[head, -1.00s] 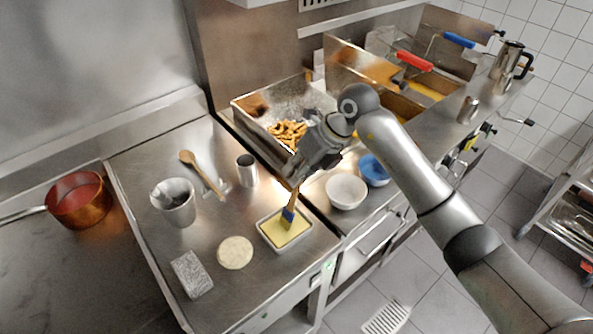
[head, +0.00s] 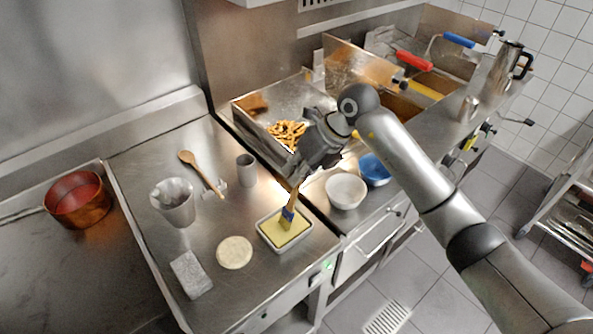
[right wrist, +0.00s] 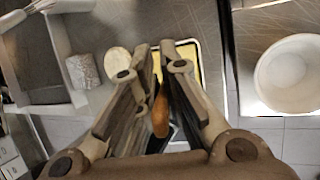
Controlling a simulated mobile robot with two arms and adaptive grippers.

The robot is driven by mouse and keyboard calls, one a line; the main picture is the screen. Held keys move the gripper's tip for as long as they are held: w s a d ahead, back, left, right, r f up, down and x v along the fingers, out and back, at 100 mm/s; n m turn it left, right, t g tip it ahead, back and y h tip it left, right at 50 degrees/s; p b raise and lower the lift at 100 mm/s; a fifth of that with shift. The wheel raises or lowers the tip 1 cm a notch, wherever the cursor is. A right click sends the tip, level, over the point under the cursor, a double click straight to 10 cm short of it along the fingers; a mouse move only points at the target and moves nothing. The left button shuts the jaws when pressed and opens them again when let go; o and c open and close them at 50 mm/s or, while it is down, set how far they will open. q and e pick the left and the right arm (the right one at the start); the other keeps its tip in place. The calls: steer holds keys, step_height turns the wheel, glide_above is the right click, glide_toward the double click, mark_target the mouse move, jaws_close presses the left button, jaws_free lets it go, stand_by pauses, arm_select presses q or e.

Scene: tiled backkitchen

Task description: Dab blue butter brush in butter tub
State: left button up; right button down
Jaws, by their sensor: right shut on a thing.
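The butter tub (head: 268,239), a white rectangular dish of yellow butter, stands near the front right of the steel counter. The blue butter brush (head: 288,213) has a wooden handle, a blue band and yellowish bristles. It stands tilted with its bristles at the butter surface. My right gripper (head: 301,178) is shut on the brush handle above the tub. In the right wrist view, the handle (right wrist: 160,115) shows between the fingers of my right gripper (right wrist: 158,85), and the tub (right wrist: 186,46) is partly hidden behind them. My left gripper is in neither view.
A round flat dough disc (head: 235,252) lies left of the tub, with a grey block (head: 191,274) beyond it. A white bowl (head: 346,190) and a blue bowl (head: 375,170) stand to the right. A metal cup (head: 246,170) and a wooden spoon (head: 204,175) are behind.

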steer(key=shift+s+f, duration=0.1)
steer(key=shift+f, duration=0.05)
step_height(320, 180, up, 7)
steer(key=p, duration=0.3)
steer(key=shift+p, duration=0.4)
stand_by(0.3)
stand_by(0.6)
